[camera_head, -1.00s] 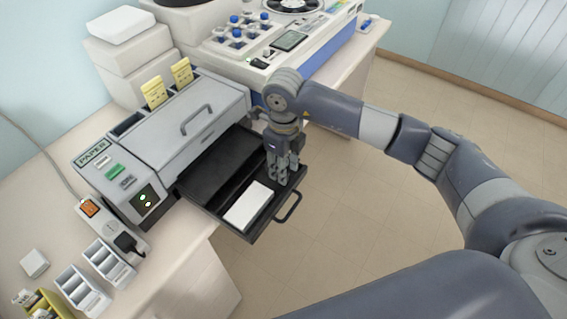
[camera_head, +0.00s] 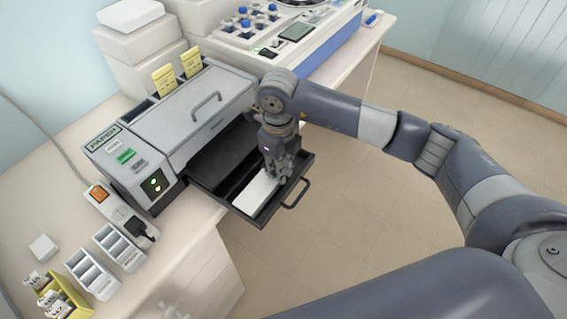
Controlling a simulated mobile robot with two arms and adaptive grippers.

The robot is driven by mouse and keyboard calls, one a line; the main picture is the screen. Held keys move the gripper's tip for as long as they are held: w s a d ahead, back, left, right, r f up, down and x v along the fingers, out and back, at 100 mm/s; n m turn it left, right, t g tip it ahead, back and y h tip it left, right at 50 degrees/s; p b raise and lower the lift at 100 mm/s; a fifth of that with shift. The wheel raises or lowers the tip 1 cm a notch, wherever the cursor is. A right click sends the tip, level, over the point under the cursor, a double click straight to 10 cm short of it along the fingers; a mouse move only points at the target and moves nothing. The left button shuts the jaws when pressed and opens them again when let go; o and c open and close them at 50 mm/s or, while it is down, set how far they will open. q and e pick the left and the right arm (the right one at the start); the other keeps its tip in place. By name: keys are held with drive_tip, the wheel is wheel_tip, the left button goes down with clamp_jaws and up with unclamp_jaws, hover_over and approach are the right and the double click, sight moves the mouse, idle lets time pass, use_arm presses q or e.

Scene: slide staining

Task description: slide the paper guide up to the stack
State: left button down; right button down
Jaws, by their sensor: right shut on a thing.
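The white paper stack (camera_head: 254,197) lies in the black pulled-out tray (camera_head: 213,163) of the grey machine marked PAPER (camera_head: 190,113). My right gripper (camera_head: 278,179) points down into the tray, at the right edge of the stack. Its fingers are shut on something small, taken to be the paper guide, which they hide. In the picture the fingers overlap the stack's right edge; I cannot tell whether the guide touches it. My left gripper is not in view.
The tray's handle (camera_head: 297,194) sticks out over the floor. White racks (camera_head: 92,275) and a yellow box (camera_head: 58,306) stand on the bench at lower left. A larger instrument with blue-capped bottles (camera_head: 245,22) stands behind. The floor on the right is clear.

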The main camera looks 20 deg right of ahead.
drive_tip(key=shift+r, duration=0.15)
drive_tip(key=shift+w+d, duration=0.1)
drive_tip(key=shift+w, duration=0.05)
drive_tip(key=c, duration=1.8)
unclamp_jaws()
drive_tip(key=shift+w+d, duration=0.1)
drive_tip(key=shift+d, duration=0.05)
drive_tip(key=shift+o, duration=1)
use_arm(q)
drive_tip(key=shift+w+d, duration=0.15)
use_arm(e)
wheel_tip(320, 180, up, 12)
